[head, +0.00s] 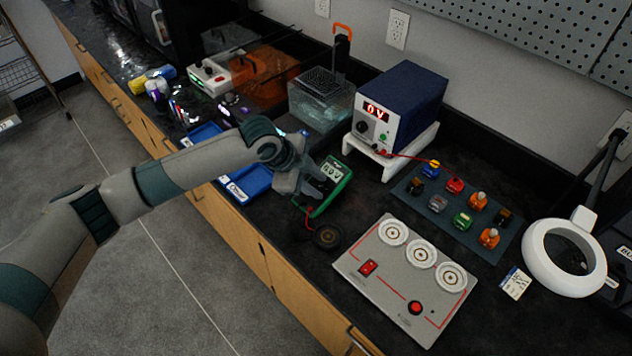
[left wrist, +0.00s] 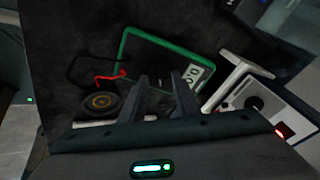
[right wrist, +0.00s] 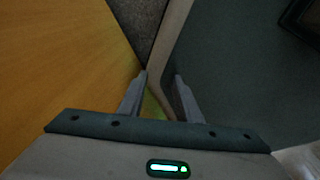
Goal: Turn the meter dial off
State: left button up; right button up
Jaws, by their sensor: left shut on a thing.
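The meter (head: 340,186) with a green case lies on the black bench in front of the power supply. Its green edge also shows in the left wrist view (left wrist: 150,33), with its white display (left wrist: 198,76) to the right of the fingers. My left gripper (head: 309,190) is over the meter's near left part, its fingers (left wrist: 160,82) pointing down at the face. It is shut on the dial, which the fingers hide, so I cannot read its setting. My right gripper (right wrist: 161,78) is open with nothing between its fingers, low beside the wooden cabinet front.
A blue power supply (head: 408,95) showing 0 V stands on a white stand behind the meter. A round black part (head: 328,236) and a grey panel (head: 350,262) with three white discs lie nearer. Blue trays (head: 250,184) are left, and a mat with small parts (head: 410,188) is right.

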pick_arm(q)
jog(key=shift+r+n+p, duration=0.1)
jog(key=shift+n+p, duration=0.7)
jog(key=shift+p, duration=0.05)
jog(key=n+p, duration=0.4)
jog(key=n+t+p, duration=0.1)
jog(key=n+p, duration=0.2)
jog(key=p, duration=0.1)
jog(key=shift+w+r+n+t, duration=0.15)
jog(key=shift+n+t, duration=0.15)
jog(key=shift+n, duration=0.1)
jog(key=shift+w+a+f+n+p, duration=0.1)
jog(key=shift+f+n+p, duration=0.1)
jog(key=shift+n+p, duration=1.1)
pick_arm(e)
notch_tip(320, 180, up, 12)
jog(key=s, duration=0.1)
jog(key=shift+s+d, duration=0.3)
pick_arm(q)
jog(key=o, duration=1)
jog(key=shift+r, duration=0.1)
